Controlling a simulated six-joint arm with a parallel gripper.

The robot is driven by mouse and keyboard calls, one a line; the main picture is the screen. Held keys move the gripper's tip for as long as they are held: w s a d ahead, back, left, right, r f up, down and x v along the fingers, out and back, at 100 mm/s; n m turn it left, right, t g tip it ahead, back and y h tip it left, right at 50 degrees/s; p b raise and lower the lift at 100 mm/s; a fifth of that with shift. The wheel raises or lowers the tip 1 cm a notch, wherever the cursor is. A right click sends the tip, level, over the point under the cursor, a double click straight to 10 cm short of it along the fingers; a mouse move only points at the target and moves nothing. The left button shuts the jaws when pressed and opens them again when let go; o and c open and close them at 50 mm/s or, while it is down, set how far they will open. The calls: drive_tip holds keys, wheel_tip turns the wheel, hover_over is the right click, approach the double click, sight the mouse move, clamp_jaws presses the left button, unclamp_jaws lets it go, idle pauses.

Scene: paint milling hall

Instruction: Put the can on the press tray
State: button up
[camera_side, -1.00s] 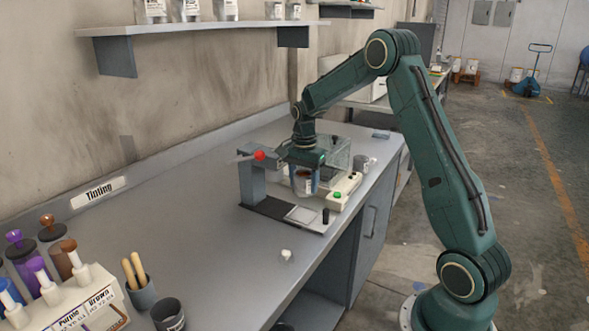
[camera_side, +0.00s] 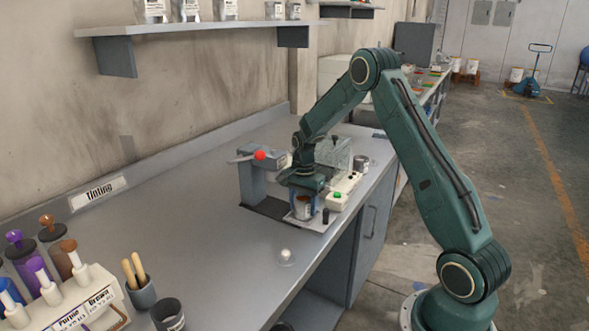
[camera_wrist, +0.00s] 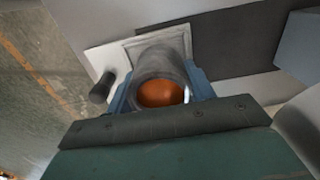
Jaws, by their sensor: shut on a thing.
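The can (camera_side: 303,209) is a small grey can with a pale label, upright between the fingers of my gripper (camera_side: 303,202). In the wrist view the can (camera_wrist: 160,68) shows its open top with orange-brown paint inside. My gripper (camera_wrist: 162,92) is shut on it with a blue finger on each side. The press tray (camera_wrist: 188,36) is a pale square plate with a raised rim. The can is over or on this tray; I cannot tell whether its base touches. In the side view the tray (camera_side: 318,222) is partly hidden by the can and gripper.
The press (camera_side: 252,180) with a red knob stands just left of my gripper. A black post (camera_side: 326,215) stands close on the right. Behind are a white unit with a green button (camera_side: 337,195) and a clear box (camera_side: 338,153).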

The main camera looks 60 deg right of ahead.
drive_tip(key=shift+f, duration=0.2)
drive_tip(key=o, duration=1.1)
drive_tip(key=shift+c, duration=0.2)
wheel_tip(320, 180, up, 12)
drive_tip(key=shift+r, duration=0.15)
idle(0.3)
